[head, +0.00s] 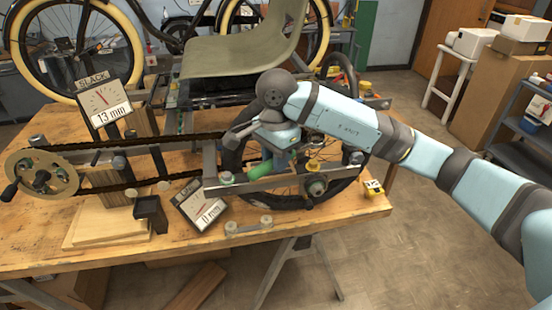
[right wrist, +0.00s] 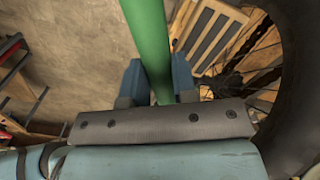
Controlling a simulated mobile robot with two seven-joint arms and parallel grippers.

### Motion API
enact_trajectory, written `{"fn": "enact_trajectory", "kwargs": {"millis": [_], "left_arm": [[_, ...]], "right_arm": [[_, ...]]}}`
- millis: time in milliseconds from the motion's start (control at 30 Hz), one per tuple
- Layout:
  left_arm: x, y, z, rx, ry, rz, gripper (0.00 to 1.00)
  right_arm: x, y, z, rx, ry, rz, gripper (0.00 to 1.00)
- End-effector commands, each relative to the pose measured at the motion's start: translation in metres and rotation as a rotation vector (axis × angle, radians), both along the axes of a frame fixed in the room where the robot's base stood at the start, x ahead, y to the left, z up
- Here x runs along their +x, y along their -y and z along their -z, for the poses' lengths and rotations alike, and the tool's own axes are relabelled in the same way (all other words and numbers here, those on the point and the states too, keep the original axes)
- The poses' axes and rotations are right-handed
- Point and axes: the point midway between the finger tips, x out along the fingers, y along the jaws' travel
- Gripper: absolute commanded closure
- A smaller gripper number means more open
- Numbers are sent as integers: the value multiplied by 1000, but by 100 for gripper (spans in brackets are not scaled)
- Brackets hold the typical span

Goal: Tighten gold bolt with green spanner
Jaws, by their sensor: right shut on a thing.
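My right gripper (head: 276,152) is over the rear of the trike frame, shut on the green spanner (head: 262,171). In the right wrist view the green handle (right wrist: 150,38) runs between the two blue fingers (right wrist: 158,80). The spanner's far end is out of that view. A gold-yellow piece (head: 313,165), which looks like the gold bolt, sits on the frame by the wheel axle, just right of the gripper. I cannot tell whether the spanner touches it. My left gripper is not in view.
The frame's rear wheel (head: 236,155) and chain (head: 150,144) stand on the wooden table (head: 30,230).

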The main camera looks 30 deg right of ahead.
Motion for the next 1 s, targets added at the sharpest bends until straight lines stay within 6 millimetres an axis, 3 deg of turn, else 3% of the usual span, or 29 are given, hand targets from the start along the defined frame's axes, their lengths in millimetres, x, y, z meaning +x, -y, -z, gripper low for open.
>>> {"fn": "enact_trajectory", "kwargs": {"millis": [500, 1000], "left_arm": [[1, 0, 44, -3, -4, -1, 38], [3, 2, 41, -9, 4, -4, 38]], "right_arm": [[0, 0, 47, -1, 2, 1, 100], [0, 0, 52, 0, 2, 0, 100]]}}
